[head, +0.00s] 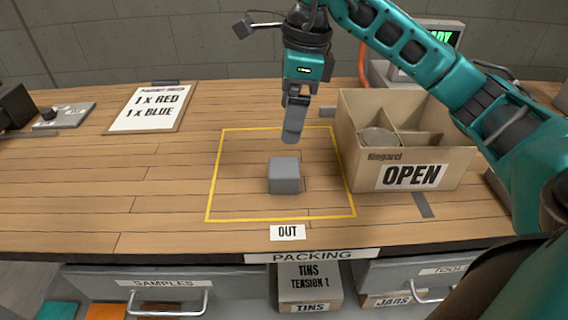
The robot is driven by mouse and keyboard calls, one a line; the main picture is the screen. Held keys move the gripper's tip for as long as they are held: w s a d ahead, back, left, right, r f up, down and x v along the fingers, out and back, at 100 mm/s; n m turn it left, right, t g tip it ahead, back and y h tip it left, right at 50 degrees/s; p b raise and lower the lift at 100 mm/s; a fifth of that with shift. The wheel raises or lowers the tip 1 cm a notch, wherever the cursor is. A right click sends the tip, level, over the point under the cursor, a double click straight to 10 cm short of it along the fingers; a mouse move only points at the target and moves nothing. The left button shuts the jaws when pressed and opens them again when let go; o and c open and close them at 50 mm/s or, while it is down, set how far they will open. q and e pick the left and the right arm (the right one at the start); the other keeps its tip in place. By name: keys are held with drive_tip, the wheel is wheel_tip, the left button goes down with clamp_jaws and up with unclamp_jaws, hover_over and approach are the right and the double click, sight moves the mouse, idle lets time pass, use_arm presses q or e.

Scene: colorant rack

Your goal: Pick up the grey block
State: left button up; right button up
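The grey block (285,176) sits on the wooden bench inside a yellow taped square, near its middle. My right gripper (292,132) comes down from above and points at the bench, just behind and above the block in the picture. A gap shows between its fingertips and the block. The fingers overlap from this side, so their opening cannot be told. My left gripper is not in view.
An open cardboard box (405,150) with dividers and a round tin inside stands right of the square. A paper sign (152,108) lies at the back left. An OUT label (287,232) is at the front. The bench left of the square is clear.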

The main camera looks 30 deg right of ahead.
sight(285, 165)
drive_tip(key=f, duration=0.5)
drive_tip(key=a+f, duration=0.1)
drive_tip(key=f, duration=0.1)
drive_tip(key=shift+w+f+b, duration=0.1)
drive_tip(key=shift+f+b, duration=0.05)
drive_tip(key=shift+b, duration=0.25)
wheel_tip(285, 165, down, 4)
drive_tip(key=shift+a+f, duration=0.1)
drive_tip(key=shift+f, duration=0.5)
drive_tip(key=c, duration=1)
